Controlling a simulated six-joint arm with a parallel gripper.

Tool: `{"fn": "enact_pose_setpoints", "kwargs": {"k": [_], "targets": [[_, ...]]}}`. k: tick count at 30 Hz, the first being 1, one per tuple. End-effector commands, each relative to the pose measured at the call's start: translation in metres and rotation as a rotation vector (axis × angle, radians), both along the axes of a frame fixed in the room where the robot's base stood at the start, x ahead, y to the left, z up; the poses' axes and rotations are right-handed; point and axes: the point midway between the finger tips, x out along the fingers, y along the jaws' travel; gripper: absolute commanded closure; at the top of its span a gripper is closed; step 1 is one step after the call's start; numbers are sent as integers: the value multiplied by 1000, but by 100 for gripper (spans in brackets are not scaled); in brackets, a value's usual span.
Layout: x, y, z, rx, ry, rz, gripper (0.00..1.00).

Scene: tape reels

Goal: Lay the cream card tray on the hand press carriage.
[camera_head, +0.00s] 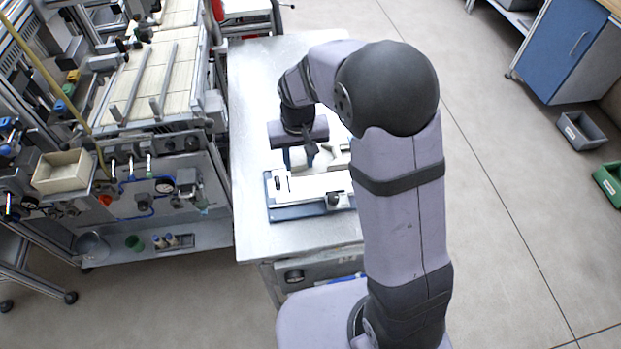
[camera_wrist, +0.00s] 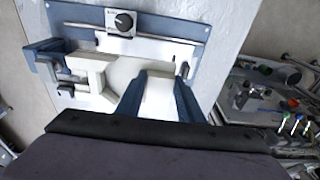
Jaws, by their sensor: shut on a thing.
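The hand press has a blue base (camera_head: 300,212) on the metal table, with a white carriage (camera_head: 310,185) along it; its white carriage (camera_wrist: 140,50) also shows in the wrist view. My gripper (camera_head: 299,158) is just behind the carriage in the head view, pointing down. In the wrist view its two blue fingers (camera_wrist: 160,97) are shut on a cream piece (camera_wrist: 158,88), which looks like part of the cream card tray. The tray's outline is partly hidden by the fingers. I cannot tell whether it touches the press.
A black knob (camera_wrist: 123,22) stands on the press's rail. A pale forked part (camera_wrist: 92,72) and a blue bracket (camera_wrist: 40,62) lie beside the fingers. The table (camera_head: 255,100) is clear at the back left. A machine with a cream bin (camera_head: 62,172) stands to the left.

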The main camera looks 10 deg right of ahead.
Motion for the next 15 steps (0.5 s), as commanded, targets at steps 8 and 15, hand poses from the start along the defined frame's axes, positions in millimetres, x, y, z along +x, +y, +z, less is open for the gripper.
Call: {"fn": "enact_pose_setpoints", "kwargs": {"k": [8,15], "targets": [[-1,0,-39,-1,5,0,93],[0,0,-48,0,0,1,93]]}}
